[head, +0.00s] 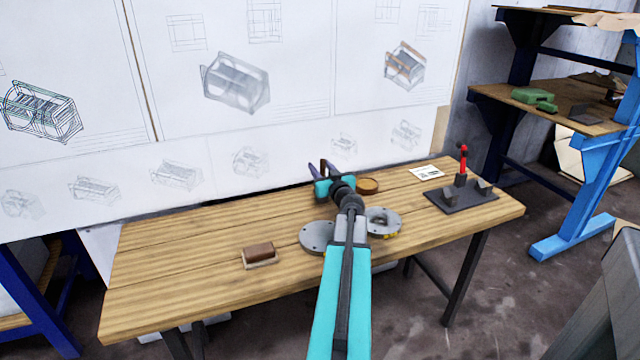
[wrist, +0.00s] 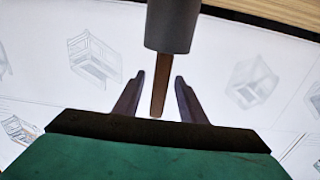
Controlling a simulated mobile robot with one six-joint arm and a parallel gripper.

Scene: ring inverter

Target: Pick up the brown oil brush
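A slim brown upright handle, which appears to be the oil brush (wrist: 158,92), projects from a dark grey cylinder (wrist: 172,26) in the wrist view. The brush's lower part is hidden in or behind the cylinder. My gripper (wrist: 160,78) is open, with one purple finger on each side of the brown handle. Gaps show on both sides, and neither finger visibly touches it. In the head view my gripper (head: 324,171) is over the back edge of the wooden table, and the brown handle (head: 323,166) shows by its fingers. My arm hides the cylinder there.
On the wooden table (head: 180,235) are a brown block on a pale base (head: 259,253), two grey metal discs (head: 318,237) (head: 383,221), a round brown dish (head: 369,186) and a black fixture with a red handle (head: 461,182). A wall with drawings (head: 235,80) stands close behind.

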